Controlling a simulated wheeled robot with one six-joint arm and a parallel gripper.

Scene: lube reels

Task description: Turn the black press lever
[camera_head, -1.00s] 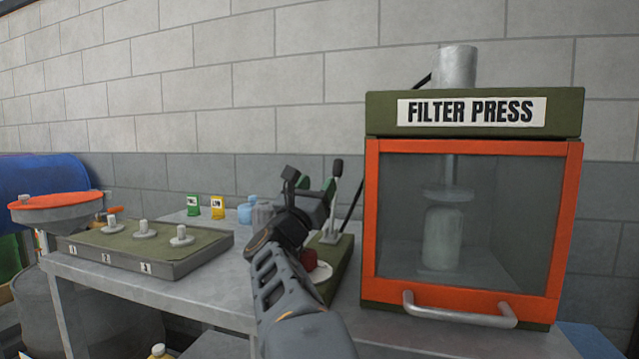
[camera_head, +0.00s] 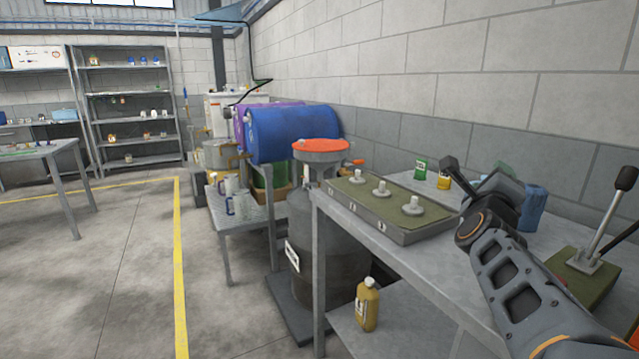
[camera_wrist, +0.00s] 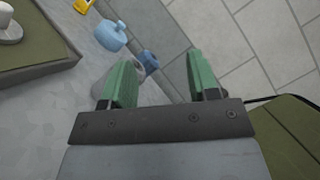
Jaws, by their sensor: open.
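The press lever (camera_head: 611,207) stands at the right edge of the head view. It is a pale rod with a black knob, tilted up and to the right from a green base plate (camera_head: 578,281) on the bench. My gripper (camera_head: 492,172) is left of the lever and apart from it in that view. In the wrist view its two green fingers (camera_wrist: 163,78) are spread wide with nothing held between them. The lever is not seen in the wrist view.
A grey-green tray (camera_head: 400,232) with several knobbed discs lies left of my gripper. Green (camera_head: 421,170) and yellow (camera_head: 444,181) packets and a blue container (camera_head: 535,208) stand near the wall. A drum with an orange funnel (camera_head: 321,146) stands beyond the bench. Open floor lies left.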

